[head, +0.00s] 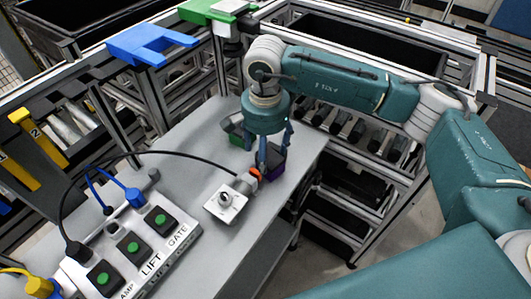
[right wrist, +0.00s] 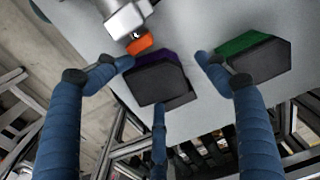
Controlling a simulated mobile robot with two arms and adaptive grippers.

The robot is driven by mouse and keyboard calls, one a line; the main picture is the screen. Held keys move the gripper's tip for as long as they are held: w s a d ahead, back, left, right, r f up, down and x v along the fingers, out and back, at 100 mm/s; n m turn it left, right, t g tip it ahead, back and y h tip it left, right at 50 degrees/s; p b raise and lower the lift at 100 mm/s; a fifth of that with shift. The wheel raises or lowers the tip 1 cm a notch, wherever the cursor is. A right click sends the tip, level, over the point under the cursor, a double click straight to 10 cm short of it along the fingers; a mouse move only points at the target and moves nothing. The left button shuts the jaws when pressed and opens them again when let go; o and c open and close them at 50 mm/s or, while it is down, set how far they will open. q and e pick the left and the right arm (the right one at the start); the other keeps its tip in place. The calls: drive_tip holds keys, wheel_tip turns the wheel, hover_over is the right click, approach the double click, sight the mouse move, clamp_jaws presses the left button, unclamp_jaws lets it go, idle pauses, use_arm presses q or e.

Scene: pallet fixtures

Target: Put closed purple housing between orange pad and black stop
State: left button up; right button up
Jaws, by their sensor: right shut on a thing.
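The purple housing (head: 277,169) stands on the grey bench beside the orange pad (head: 255,172). In the right wrist view the housing (right wrist: 156,80) shows a dark grey top and a purple edge, with the orange pad (right wrist: 140,43) next to that edge. My right gripper (head: 271,153) points down over the housing and is shut on it. Its blue fingers (right wrist: 163,70) surround the housing in the wrist view. A dark strip (right wrist: 180,102) beside the housing may be the black stop; I cannot tell for sure. My left gripper is not in view.
A green housing (right wrist: 260,55) lies close by on the bench. The orange pad sits on a metal clamp (head: 228,203) with a cable. A button box (head: 130,248) stands at the front left. The bench's right edge is close to the gripper.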

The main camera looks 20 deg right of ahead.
drive_tip(key=shift+r, duration=0.1)
drive_tip(key=shift+w+r+p, duration=0.25)
drive_tip(key=shift+r+p, duration=0.5)
drive_tip(key=shift+p, duration=0.15)
wheel_tip(320, 180, up, 12)
drive_tip(key=b, duration=0.3)
drive_tip(key=shift+s+f, duration=0.25)
drive_tip(key=shift+f, duration=0.1)
